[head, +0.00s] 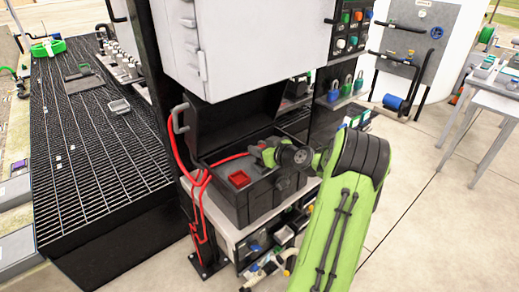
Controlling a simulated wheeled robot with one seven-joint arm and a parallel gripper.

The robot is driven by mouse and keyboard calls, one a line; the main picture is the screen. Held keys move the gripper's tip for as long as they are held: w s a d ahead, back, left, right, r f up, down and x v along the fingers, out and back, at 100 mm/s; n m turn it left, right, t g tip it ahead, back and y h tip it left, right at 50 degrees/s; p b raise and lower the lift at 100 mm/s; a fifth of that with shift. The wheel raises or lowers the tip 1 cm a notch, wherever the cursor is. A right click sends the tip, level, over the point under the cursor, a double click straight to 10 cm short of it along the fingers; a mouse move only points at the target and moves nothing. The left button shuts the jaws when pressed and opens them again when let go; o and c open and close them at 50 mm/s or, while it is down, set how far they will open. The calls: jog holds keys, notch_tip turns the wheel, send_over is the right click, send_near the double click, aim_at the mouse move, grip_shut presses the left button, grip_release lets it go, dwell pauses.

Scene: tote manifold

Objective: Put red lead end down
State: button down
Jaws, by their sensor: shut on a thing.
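The red lead (226,160) runs from a hanging bundle on the dark post at the left, across the inside of an open black box (262,200), to my gripper (260,152). My gripper is over the box, near its back right, and is shut on the red lead's end. The end itself is mostly hidden by the gripper, and I cannot tell whether it touches the box.
The box's raised lid (232,120) stands behind. A white cabinet (245,45) hangs above. Padlocks (347,85) are at the right. A black grating (90,170) lies at the left.

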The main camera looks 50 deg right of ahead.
jog(key=shift+f+b, duration=0.6)
jog(key=shift+b, duration=0.35)
jog(key=c, duration=0.8)
grip_release()
